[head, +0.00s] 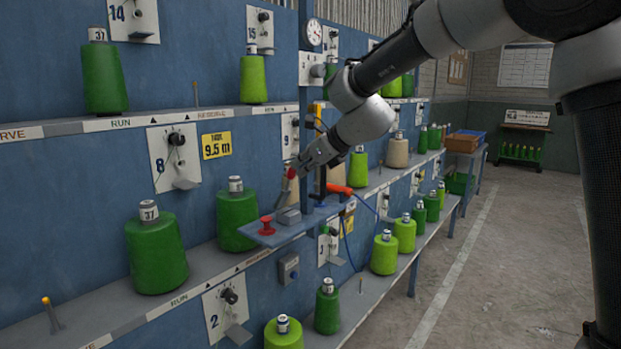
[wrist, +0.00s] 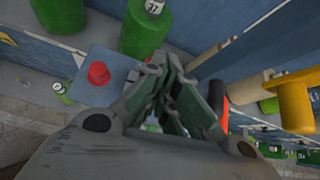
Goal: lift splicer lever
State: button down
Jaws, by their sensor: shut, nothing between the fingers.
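The splicer stand is a small blue shelf (head: 268,237) fixed to the machine front, with a red mushroom button (head: 266,225) and a grey block (head: 289,216) on it. A slanted grey rod with a red end (head: 291,173), which looks like the lever, rises behind the block. My gripper (head: 300,167) is shut and empty, pointing down-left right by the red end; I cannot tell whether they touch. In the wrist view, my gripper (wrist: 172,85) covers the middle of the shelf (wrist: 98,66), and the lever is not clearly visible there. The red button (wrist: 98,74) shows at left.
An orange handle (head: 340,188) with a blue hose is right of the shelf. A yellow piece (wrist: 295,100) stands at right in the wrist view. Green cones, such as one left of the shelf (head: 235,217), line the ledges. The aisle floor (head: 500,250) is clear.

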jog(key=shift+w+a+r, duration=0.3)
jog(key=shift+w+a, duration=0.1)
jog(key=shift+a, duration=0.1)
jog(key=shift+w+a+r, duration=0.3)
jog(key=shift+w+a, duration=0.05)
jog(key=shift+a, duration=0.15)
jog(key=shift+d, duration=0.1)
